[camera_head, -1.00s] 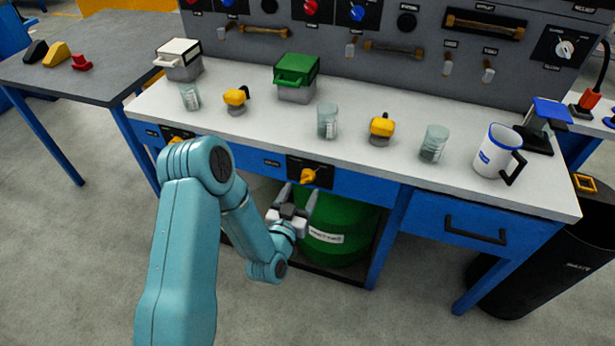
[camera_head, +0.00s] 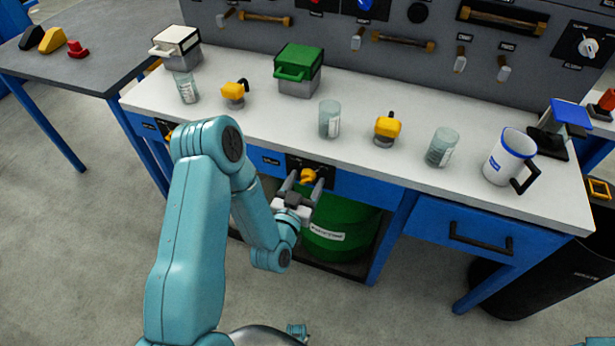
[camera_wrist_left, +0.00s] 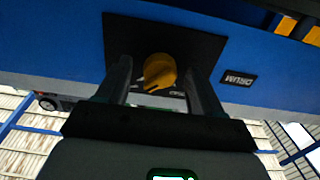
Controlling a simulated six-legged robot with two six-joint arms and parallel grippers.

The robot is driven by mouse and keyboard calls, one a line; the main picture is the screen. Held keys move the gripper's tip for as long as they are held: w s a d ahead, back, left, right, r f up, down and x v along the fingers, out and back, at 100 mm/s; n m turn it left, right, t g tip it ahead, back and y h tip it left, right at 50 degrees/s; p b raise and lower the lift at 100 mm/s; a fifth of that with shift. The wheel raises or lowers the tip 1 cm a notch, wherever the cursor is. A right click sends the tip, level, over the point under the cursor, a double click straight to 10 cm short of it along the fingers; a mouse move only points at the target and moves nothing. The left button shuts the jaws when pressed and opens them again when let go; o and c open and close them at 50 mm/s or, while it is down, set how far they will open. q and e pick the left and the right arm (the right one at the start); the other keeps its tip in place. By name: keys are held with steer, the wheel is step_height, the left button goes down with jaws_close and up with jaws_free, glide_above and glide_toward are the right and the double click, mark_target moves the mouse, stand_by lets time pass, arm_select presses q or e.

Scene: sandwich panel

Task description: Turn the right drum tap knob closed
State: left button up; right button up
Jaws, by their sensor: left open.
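The right drum tap knob (camera_head: 308,175) is yellow and sits on a black plate (camera_head: 327,170) on the blue front of the bench, above the green drum (camera_head: 345,222). My left gripper (camera_head: 304,183) is open, its two fingers reaching up to either side of the knob. In the left wrist view the knob (camera_wrist_left: 160,72) shows between the open fingers (camera_wrist_left: 157,75), with a gap on both sides. The wrist view shows a "DRUM" label (camera_wrist_left: 238,78) beside the plate. My right gripper is not in view.
The white bench top (camera_head: 270,130) holds a green-lidded box (camera_head: 298,70), glass beakers (camera_head: 330,119), yellow-topped items (camera_head: 387,128) and a white mug (camera_head: 507,158). A drawer (camera_head: 470,232) is at right, with a black bin (camera_head: 545,285) beneath. Floor at left is clear.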

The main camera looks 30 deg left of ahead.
arm_select(q)
steer(key=shift+w, duration=0.15)
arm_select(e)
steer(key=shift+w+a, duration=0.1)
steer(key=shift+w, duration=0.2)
arm_select(q)
steer(key=shift+c, duration=0.7)
steer(key=c, duration=0.9)
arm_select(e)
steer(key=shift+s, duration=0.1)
